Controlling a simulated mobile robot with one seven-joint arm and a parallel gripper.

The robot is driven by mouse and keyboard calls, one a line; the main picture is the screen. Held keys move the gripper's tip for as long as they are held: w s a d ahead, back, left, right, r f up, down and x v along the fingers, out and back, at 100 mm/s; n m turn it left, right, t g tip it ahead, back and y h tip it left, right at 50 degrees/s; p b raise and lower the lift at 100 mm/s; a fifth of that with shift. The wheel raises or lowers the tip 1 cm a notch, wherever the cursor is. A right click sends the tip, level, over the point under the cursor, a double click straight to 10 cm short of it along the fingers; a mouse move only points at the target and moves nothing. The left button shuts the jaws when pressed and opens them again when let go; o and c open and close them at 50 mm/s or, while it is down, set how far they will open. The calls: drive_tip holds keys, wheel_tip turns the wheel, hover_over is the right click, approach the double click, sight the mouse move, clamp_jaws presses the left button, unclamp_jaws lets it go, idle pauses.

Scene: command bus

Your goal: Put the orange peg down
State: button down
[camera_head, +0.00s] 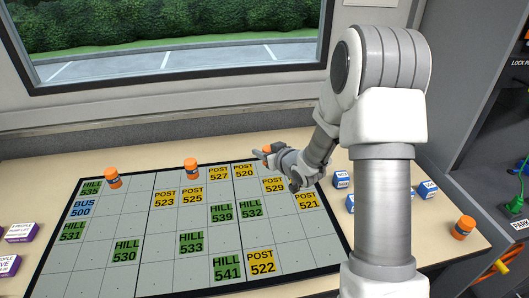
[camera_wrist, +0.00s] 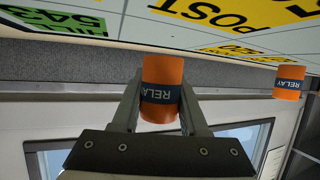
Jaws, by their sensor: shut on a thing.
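The orange peg (camera_wrist: 162,72), with a dark band reading RELAY, is held between the two fingers of my gripper (camera_wrist: 160,98) in the wrist view. In the head view a bit of the peg's orange (camera_head: 267,148) shows at my gripper (camera_head: 272,155), over the back right part of the board (camera_head: 105,253), near the yellow POST 520 tile (camera_head: 245,171). Much of the peg is hidden there by the fingers. The peg appears held clear of the board; the exact gap cannot be told.
Orange pegs stand at the board's back edge, one in the middle (camera_head: 191,165) and one at the left (camera_head: 113,178). Another orange peg (camera_head: 463,228) is on the table at right. Blue-white blocks (camera_head: 427,189) lie right of the board. Several grid squares are empty. A window wall rises behind.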

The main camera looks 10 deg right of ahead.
drive_tip(key=shift+f+b, duration=0.55)
drive_tip(key=shift+b, duration=0.1)
drive_tip(key=shift+s+f, duration=0.1)
